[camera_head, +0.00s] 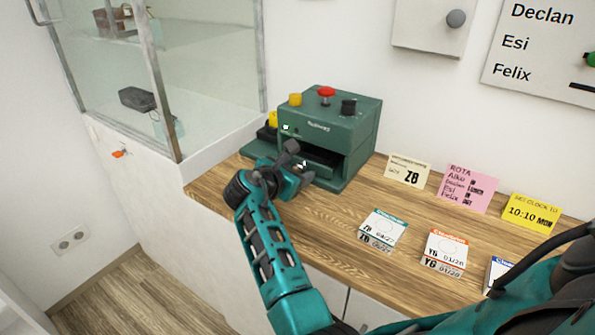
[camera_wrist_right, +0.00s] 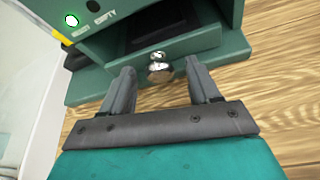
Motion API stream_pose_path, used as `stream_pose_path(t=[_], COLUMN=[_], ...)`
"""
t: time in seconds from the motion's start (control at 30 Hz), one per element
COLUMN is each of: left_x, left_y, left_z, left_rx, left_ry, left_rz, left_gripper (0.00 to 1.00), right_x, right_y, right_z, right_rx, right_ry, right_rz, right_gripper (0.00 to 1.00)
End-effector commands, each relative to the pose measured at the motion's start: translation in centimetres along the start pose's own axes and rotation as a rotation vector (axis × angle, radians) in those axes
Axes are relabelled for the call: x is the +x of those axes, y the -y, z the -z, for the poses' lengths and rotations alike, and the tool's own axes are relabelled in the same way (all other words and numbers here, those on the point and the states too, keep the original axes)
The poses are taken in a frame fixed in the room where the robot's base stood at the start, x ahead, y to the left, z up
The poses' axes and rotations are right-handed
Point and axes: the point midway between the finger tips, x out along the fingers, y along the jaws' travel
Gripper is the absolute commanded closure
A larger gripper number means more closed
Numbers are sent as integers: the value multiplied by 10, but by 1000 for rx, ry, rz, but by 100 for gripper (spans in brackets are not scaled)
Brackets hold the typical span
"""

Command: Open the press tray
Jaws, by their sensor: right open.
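The green press (camera_head: 350,125) stands on the wooden counter against the wall, with a red button on top. Its press tray (camera_wrist_right: 205,40) is a green front panel low in the front opening, with a dark recess behind its top edge. A shiny metal knob (camera_wrist_right: 160,70) sticks out from the tray front. My right gripper (camera_head: 300,163) is at the press front, and in the right wrist view its fingers (camera_wrist_right: 158,72) are open, one on each side of the knob, with gaps visible. I cannot tell whether the tray is fully in. My left gripper is not in view.
A glass display case (camera_head: 150,80) stands left of the press. Note cards, including a pink one (camera_head: 468,188), stand at the wall to the right. Small labelled cards, one orange-topped (camera_head: 446,245), stand on the counter (camera_head: 330,228).

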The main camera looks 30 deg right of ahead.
Motion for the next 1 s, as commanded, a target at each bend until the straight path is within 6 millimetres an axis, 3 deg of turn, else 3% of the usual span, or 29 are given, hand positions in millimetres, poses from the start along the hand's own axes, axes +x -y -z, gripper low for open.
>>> stream_pose_path(t=[0.27,0.9,1.0], left_x=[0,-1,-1], left_y=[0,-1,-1], left_z=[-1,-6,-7], left_rx=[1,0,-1], left_ry=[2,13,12], left_rz=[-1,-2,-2], left_gripper=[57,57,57], right_x=[0,0,0], right_y=[0,0,0], right_z=[0,0,0], right_rx=[0,0,0], right_ry=[0,0,0], right_rz=[0,0,1], right_gripper=[39,99,100])
